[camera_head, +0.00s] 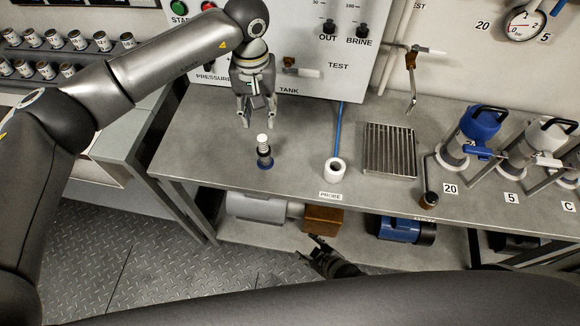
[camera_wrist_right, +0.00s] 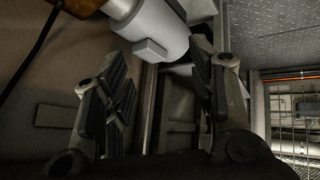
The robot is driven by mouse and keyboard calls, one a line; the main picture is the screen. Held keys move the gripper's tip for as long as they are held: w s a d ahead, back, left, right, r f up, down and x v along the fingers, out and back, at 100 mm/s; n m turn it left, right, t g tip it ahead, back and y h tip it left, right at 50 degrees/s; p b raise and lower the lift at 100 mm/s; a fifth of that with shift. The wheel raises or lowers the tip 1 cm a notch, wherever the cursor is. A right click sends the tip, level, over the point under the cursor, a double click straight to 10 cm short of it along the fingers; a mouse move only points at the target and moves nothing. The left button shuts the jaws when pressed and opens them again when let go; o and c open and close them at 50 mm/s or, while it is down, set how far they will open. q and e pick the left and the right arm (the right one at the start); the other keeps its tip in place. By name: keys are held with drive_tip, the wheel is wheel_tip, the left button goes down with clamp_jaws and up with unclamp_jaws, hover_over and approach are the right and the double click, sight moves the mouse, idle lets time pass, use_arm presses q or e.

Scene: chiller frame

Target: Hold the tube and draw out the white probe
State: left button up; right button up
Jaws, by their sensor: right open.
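A small dark tube (camera_head: 265,161) with a blue base stands upright on the metal bench, with a white ribbed piece (camera_head: 263,141) in its top. A white hollow cylinder (camera_head: 335,169) stands to its right behind the label "PROBE", with a blue line running from it up to the panel. My left gripper (camera_head: 258,122) points down, open and empty, above and behind the tube, apart from it. My right gripper (camera_head: 318,250) is low in front of the bench, below its top. In the right wrist view its fingers (camera_wrist_right: 165,105) are apart with nothing between them.
A grated plate (camera_head: 390,150) and blue and white handled devices (camera_head: 480,125) occupy the bench's right side. The control panel (camera_head: 310,50) stands behind. A grey tank (camera_head: 258,207), brown box (camera_head: 323,219) and blue motor (camera_head: 405,229) are on the lower shelf, near my right gripper.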

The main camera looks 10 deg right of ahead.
drive_tip(key=w+a+r+n+t+y, duration=0.1)
drive_tip(key=w+a+r+n+y, duration=0.3)
drive_tip(key=a+r, duration=0.85)
drive_tip(key=w+a+r+n+t+y, duration=0.1)
drive_tip(key=a+r+n+y, duration=0.4)
drive_tip(key=a+r, duration=0.75)
drive_tip(key=m+t+h, duration=0.2)
drive_tip(key=m+h, duration=0.3)
drive_tip(key=m, duration=0.6)
approach(268, 157)
drive_tip(key=shift+w+a, duration=0.3)
drive_tip(key=shift+w, duration=0.3)
drive_tip(key=shift+g, duration=0.3)
drive_tip(key=x, duration=1)
drive_tip(key=shift+w+a, duration=0.1)
drive_tip(key=shift+w, duration=0.1)
drive_tip(key=c, duration=1)
